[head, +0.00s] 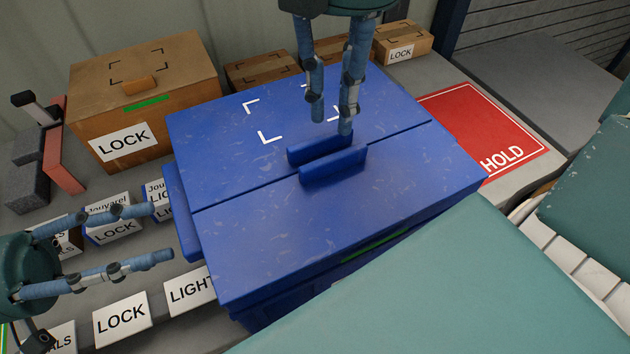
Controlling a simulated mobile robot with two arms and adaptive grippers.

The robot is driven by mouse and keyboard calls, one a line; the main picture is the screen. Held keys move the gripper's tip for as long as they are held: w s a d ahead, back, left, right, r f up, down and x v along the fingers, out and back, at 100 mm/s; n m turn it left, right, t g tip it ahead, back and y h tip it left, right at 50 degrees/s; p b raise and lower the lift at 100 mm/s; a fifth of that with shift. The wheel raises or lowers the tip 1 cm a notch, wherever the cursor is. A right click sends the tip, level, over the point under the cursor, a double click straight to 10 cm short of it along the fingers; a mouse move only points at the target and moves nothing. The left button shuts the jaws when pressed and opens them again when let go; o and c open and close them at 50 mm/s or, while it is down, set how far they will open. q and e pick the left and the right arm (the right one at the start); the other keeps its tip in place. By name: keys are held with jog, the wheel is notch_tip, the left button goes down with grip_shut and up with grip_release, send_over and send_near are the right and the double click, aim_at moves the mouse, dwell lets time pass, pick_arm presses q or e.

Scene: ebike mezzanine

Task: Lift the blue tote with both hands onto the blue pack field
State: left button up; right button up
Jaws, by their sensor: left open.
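The blue tote (390,185) is a large lidded box in the middle of the head view, with white corner marks on its lid. Two raised blue grips (333,165) stand at the lid's centre seam. A blue side handle (183,220) juts from its left side. My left gripper (163,233) is open and empty, its fingers pointing right, just left of this handle. My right gripper (331,122) comes down from the top over the lid, fingers apart and nothing between them, tips close to the lid grips; contact is unclear. The blue pack field is not seen.
A red HOLD field (470,120) lies right of the tote. A cardboard LOCK box (140,95) stands behind left, and smaller cartons (400,42) behind. Label cards (122,318) line the shelf at left. My green arm parts cover the lower right.

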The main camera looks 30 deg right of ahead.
aim_at(178, 235)
notch_tip(178, 235, down, 4)
jog(key=shift+w+r, duration=0.15)
pick_arm(q)
jog(key=x, duration=0.3)
jog(key=shift+d, duration=0.4)
jog(key=shift+c, duration=0.3)
pick_arm(e)
jog(key=shift+c, duration=0.3)
pick_arm(q)
jog(key=c, duration=0.5)
pick_arm(e)
jog(key=c, duration=0.5)
pick_arm(q)
grip_shut()
pick_arm(e)
grip_shut()
pick_arm(q)
jog(key=shift+r, duration=0.35)
pick_arm(e)
jog(key=shift+r, duration=0.2)
